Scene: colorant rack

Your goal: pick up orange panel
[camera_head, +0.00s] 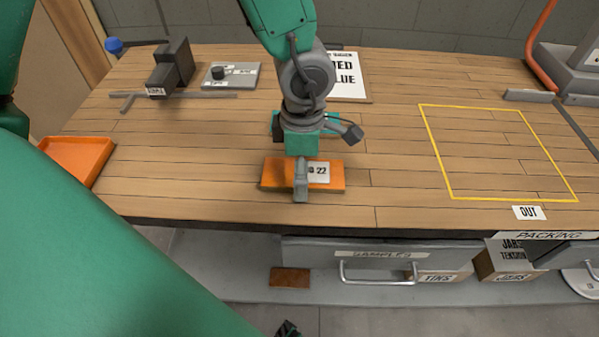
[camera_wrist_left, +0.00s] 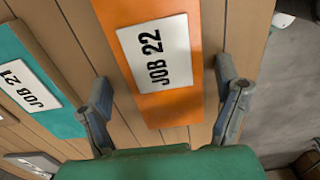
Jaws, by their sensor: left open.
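The orange panel (camera_head: 275,174) lies flat near the front edge of the wooden bench, with a white "JOB 22" label on it. My left gripper (camera_head: 301,182) is above it, pointing down. In the left wrist view the orange panel (camera_wrist_left: 185,108) runs between the two open fingers of my left gripper (camera_wrist_left: 165,78), one finger off each long side. I see no grip on the panel. In the head view the gripper hides part of the panel, and the far finger is hidden.
A teal panel (camera_wrist_left: 45,85) labelled "JOB 21" lies close beside the orange one. An orange tray (camera_head: 78,157) is at the left. A yellow outlined area (camera_head: 490,150) at the right is empty. Dark blocks (camera_head: 172,68) stand at the back left.

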